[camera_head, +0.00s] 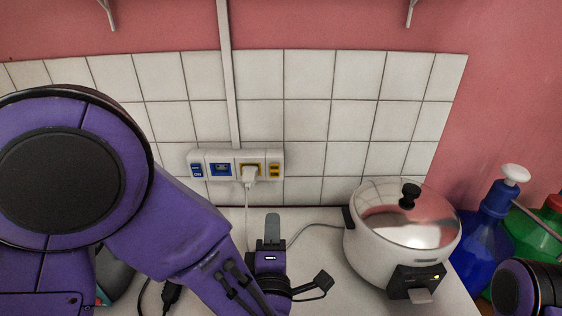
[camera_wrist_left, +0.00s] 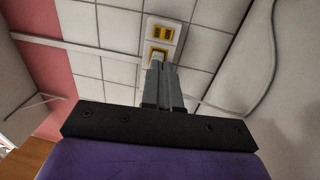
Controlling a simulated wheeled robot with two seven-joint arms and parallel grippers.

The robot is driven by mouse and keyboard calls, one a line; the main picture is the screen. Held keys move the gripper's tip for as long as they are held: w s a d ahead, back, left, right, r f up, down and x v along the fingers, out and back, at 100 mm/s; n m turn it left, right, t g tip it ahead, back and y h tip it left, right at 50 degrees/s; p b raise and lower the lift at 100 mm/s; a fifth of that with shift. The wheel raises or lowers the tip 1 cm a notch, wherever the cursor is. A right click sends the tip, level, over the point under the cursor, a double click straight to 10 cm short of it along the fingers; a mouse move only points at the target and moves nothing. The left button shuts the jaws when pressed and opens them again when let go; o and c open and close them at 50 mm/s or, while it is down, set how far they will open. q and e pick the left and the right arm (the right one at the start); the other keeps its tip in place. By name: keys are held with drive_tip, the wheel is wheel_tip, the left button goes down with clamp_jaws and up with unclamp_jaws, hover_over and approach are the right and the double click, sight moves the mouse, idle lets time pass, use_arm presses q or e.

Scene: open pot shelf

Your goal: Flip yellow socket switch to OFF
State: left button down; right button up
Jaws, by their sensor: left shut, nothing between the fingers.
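A white socket panel (camera_head: 228,163) is fixed on the tiled wall. At its right end is the yellow switch (camera_head: 275,170), which also shows at the top of the left wrist view (camera_wrist_left: 163,33). Beside it, a white plug (camera_head: 249,172) sits in the yellow socket (camera_wrist_left: 158,51). At the left are a blue socket (camera_head: 220,169) and a blue switch (camera_head: 197,171). My left gripper (camera_head: 273,227) is shut and empty, in front of and below the panel. In the wrist view its fingertips (camera_wrist_left: 156,66) overlap the yellow socket; contact cannot be told. The yellow switch's position is too small to read.
A white rice cooker (camera_head: 378,247) with a lit yellow light stands on the white counter (camera_head: 322,270), right of my left gripper. A blue bottle (camera_head: 484,240) and a green bottle (camera_head: 540,236) are at the far right. A cable runs behind the gripper.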

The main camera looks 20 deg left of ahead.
use_arm(q)
drive_tip(key=p, duration=0.4)
approach(273, 168)
drive_tip(key=x, duration=0.6)
drive_tip(key=shift+w+a, duration=0.1)
drive_tip(key=shift+w, duration=0.3)
